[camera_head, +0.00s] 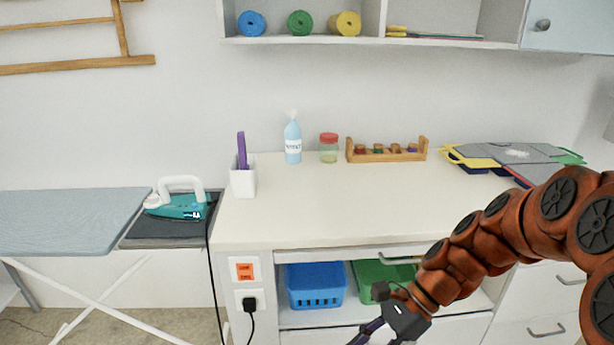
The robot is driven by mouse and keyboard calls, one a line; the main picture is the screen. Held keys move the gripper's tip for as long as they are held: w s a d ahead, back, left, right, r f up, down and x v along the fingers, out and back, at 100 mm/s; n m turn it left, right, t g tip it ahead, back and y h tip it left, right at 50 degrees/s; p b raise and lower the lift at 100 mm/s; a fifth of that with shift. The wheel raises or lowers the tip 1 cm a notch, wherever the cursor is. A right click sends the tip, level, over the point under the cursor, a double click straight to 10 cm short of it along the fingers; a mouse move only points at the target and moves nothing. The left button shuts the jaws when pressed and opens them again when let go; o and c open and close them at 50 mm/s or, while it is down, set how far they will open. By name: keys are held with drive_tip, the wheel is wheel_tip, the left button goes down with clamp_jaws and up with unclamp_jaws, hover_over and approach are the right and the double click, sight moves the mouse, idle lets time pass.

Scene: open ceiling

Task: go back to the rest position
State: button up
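My arm reaches in from the right edge, in front of the white counter (300,220), and bends down to the left. My gripper (372,334) is low in the picture, in front of the open shelf under the counter. Its fingers are small, dark and partly cut off by the bottom edge. I cannot tell whether they are open or shut, or whether they hold anything.
A blue basket (316,288) and a green basket (372,274) sit in the shelf behind my gripper. On the counter are a white cup (243,182), spray bottle (293,143), jar (328,150) and wooden rack (385,155). An iron (178,206) stands left on the ironing board (65,222).

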drive_tip(key=s+d+r+n+t+h+p, duration=0.1)
drive_tip(key=s+d+r+n+h+p, duration=0.3)
drive_tip(key=s+r+n+p, duration=0.1)
drive_tip(key=s+d+r+n+h+p, duration=0.4)
drive_tip(key=s+r+n, duration=0.4)
drive_tip(key=s, duration=0.3)
drive_tip(key=shift+r+n+t+h+p, duration=0.2)
drive_tip(key=shift+n+t+h+p, duration=0.2)
drive_tip(key=shift+n+p, duration=0.3)
drive_tip(key=shift+s, duration=0.1)
